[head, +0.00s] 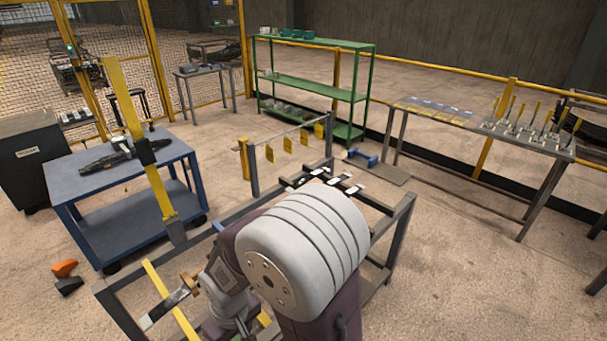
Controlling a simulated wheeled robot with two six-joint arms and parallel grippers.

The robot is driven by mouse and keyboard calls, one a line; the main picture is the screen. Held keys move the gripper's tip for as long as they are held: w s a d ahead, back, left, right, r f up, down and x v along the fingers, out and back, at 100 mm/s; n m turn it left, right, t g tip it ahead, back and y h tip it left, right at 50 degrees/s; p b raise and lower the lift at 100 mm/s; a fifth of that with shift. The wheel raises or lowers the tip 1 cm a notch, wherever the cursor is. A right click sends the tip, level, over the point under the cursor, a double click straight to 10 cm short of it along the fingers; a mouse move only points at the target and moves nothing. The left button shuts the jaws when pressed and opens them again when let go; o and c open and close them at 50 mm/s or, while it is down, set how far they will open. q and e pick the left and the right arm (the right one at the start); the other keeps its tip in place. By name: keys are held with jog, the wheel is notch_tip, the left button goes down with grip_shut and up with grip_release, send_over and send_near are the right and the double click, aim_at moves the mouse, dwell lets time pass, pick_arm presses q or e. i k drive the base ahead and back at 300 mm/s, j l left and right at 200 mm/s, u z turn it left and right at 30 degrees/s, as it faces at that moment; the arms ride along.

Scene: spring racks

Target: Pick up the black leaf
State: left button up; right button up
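A long black piece (112,155), which looks like the black leaf, lies flat on the top of the blue cart (78,178) at the left. An upright yellow bar with a dark block on it stands in front of the cart's right part and covers some of that area. Neither of my grippers can be made out. A large pale, ribbed part of my own body fills the lower middle and hides what is behind it.
The upright yellow bar (125,100) stands near the cart. A grey metal frame (398,222) with black, white-marked parts is at the middle. A green shelf (305,83) stands behind. A long table (418,117) is at the right. Orange (64,267) and dark (69,286) pieces lie on the floor.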

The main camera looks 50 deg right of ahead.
aim_at(309, 178)
jog(key=k+z, duration=0.1)
jog(key=z, duration=0.3)
jog(key=k+z, duration=0.1)
jog(key=z, duration=0.3)
jog(key=k+z, duration=0.15)
jog(key=z, duration=0.25)
jog(key=l+z, duration=0.1)
jog(key=z, duration=0.35)
jog(key=k, duration=0.05)
